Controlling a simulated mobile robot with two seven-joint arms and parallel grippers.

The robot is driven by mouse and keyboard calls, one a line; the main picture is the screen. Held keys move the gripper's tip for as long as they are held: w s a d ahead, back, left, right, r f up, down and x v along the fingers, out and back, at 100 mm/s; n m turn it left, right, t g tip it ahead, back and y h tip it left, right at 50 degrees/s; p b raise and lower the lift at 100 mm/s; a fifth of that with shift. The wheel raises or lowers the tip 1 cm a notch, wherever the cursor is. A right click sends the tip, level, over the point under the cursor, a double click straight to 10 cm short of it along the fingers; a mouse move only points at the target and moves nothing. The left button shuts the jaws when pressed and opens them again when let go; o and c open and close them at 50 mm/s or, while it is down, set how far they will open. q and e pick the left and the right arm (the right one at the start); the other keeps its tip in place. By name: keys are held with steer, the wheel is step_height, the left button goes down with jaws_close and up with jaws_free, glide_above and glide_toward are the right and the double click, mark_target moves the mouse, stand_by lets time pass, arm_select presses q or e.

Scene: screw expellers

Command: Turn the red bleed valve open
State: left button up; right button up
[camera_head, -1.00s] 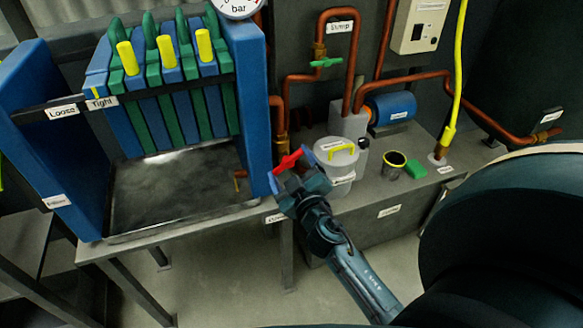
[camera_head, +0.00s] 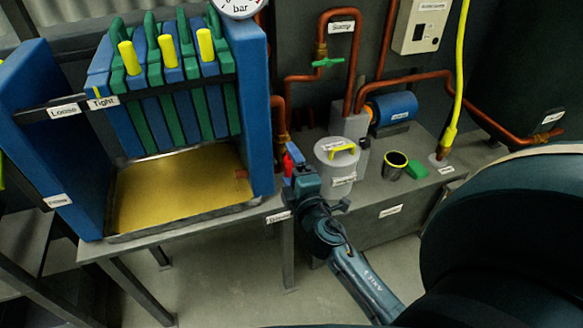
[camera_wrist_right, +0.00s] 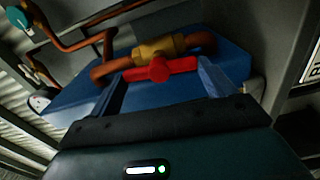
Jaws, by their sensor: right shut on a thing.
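The red bleed valve handle (camera_head: 288,163) is at the right foot of the blue press frame; most of it is hidden by my right gripper (camera_head: 290,168) in the head view. In the right wrist view, the red handle (camera_wrist_right: 160,69) spans between my two blue fingers, one at each end, and the gripper is shut on it. The handle sits on a brass valve body (camera_wrist_right: 158,48) in a copper pipe. Yellow liquid covers the tray (camera_head: 112,237) under the press plates. My left gripper is not in view.
The blue and green plates (camera_head: 175,110) with yellow handles stand left of the valve. Copper pipes (camera_head: 352,65) run behind.

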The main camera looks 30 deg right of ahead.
steer(key=shift+r+n, duration=0.1)
steer(key=shift+n, duration=0.6)
steer(key=o, duration=0.9)
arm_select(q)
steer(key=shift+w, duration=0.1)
arm_select(e)
steer(key=shift+s, duration=0.25)
arm_select(q)
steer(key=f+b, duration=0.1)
steer(key=b, duration=0.1)
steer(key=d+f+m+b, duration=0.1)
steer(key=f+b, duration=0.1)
steer(key=b, duration=0.1)
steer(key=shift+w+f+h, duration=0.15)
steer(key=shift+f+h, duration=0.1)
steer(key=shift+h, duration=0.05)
arm_select(e)
steer(key=v, duration=1.2)
steer(key=shift+s+a, duration=0.15)
steer(key=shift+s, duration=0.15)
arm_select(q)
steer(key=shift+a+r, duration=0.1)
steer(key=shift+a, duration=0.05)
